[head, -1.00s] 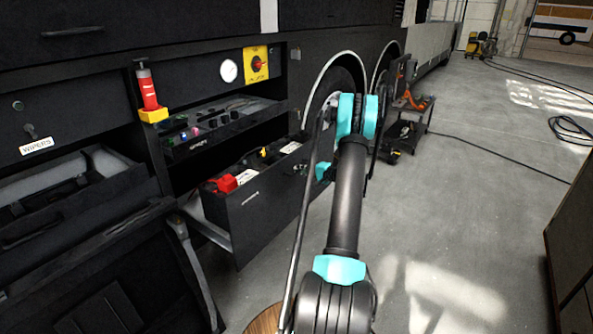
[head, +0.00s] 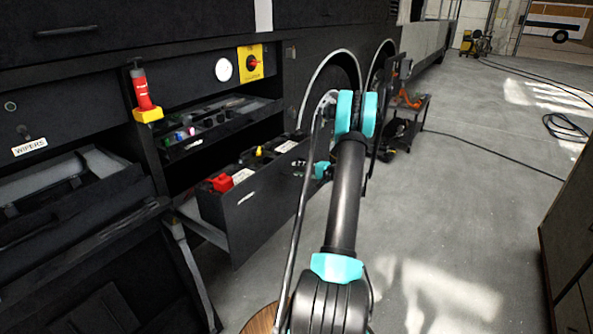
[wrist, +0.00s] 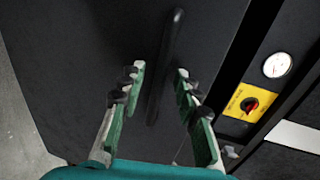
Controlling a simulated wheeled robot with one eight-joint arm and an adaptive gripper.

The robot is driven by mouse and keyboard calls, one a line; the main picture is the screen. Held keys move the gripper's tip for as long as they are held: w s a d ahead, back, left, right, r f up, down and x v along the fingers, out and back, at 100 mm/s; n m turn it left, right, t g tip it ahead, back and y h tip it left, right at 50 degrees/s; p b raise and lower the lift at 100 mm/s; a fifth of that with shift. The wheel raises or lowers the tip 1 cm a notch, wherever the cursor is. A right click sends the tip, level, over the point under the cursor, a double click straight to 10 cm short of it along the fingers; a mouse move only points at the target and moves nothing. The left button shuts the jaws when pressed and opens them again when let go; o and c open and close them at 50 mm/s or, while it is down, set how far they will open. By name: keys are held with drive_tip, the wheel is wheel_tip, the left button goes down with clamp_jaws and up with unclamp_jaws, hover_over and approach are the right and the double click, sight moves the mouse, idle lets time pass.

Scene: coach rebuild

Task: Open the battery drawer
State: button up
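The battery drawer (head: 262,215) is pulled out from the lower bay of the black coach side in the head view. Batteries with a red terminal cover (head: 222,182) and a yellow cap show inside it. In the wrist view my gripper (wrist: 160,72) is open, its two green-grey fingers apart. A long dark handle bar (wrist: 166,65) on a black panel (wrist: 85,55) appears between and beyond the fingertips. I cannot tell whether they touch it. In the head view my arm hides most of the gripper, beside the drawer's front right.
A tool cart (head: 405,120) stands beyond my arm. A cabinet (head: 570,235) is at right; the floor between is mostly clear.

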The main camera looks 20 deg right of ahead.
drive_tip(key=v, duration=1)
drive_tip(key=shift+s, duration=0.15)
drive_tip(key=shift+d, duration=0.1)
drive_tip(key=s+a+r+n+g+h, duration=0.15)
drive_tip(key=s+a, duration=0.25)
drive_tip(key=a, duration=0.4)
drive_tip(key=s+a+r+n+g+h, duration=0.1)
drive_tip(key=s+a+r+n+g, duration=0.2)
drive_tip(key=a, duration=0.5)
drive_tip(key=s+a+r+n+g+h, duration=0.1)
drive_tip(key=s+a+g, duration=0.1)
drive_tip(key=s+a, duration=0.45)
drive_tip(key=s+a+f+n+g+h, duration=0.1)
drive_tip(key=s+a+n+h, duration=0.1)
drive_tip(key=s, duration=0.9)
drive_tip(key=s+a+f+n+g+h, duration=0.1)
drive_tip(key=s+a+f+n+h, duration=0.1)
drive_tip(key=s, duration=1)
drive_tip(key=shift+s+a+n+h, duration=0.25)
drive_tip(key=shift+a+n+h, duration=0.45)
drive_tip(key=shift+h, duration=0.15)
